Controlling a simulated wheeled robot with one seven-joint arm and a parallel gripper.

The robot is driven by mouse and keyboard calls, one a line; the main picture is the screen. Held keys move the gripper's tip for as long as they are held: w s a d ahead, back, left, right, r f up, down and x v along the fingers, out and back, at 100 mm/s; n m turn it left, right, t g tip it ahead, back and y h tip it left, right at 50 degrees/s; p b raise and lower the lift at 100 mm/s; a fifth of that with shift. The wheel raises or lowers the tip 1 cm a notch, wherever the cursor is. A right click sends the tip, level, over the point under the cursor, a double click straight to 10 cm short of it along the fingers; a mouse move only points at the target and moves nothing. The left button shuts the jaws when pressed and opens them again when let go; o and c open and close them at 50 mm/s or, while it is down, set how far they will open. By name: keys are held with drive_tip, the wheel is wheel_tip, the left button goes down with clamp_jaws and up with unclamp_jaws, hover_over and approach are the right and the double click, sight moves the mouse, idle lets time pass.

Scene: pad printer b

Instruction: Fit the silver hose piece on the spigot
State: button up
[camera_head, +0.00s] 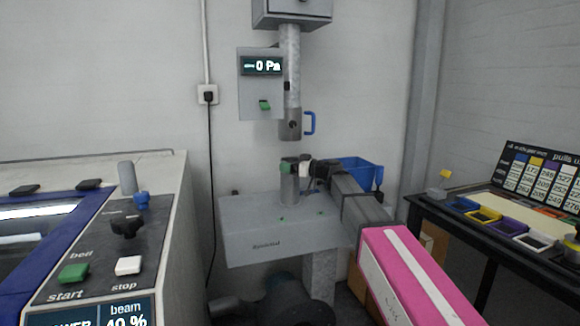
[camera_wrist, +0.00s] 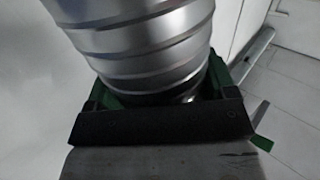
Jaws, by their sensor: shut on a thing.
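My gripper (camera_head: 295,164) has green fingertips and is shut on the silver hose piece (camera_wrist: 140,40), a ridged metallic tube that fills the upper middle of the wrist view. In the head view, the hose piece (camera_head: 289,188) looks like the short upright grey cylinder under my fingertips, above the grey box (camera_head: 265,232). I cannot make out a separate spigot there, nor tell whether the hose piece touches or surrounds one. A clear gap separates my gripper from the lower end of the duct above.
A silver duct (camera_head: 291,75) with a blue handle (camera_head: 310,124) hangs above. A gauge panel (camera_head: 261,98) reading 0 Pa is beside it. A blue bin (camera_head: 358,168) stands behind my arm. A control console (camera_head: 110,240) is left; a dark table (camera_head: 480,232) with coloured trays is right.

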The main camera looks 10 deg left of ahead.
idle(0.3)
drive_tip(key=o, duration=1.2)
drive_tip(key=v, duration=1)
drive_tip(key=shift+d, duration=0.35)
drive_tip(key=shift+s, duration=0.15)
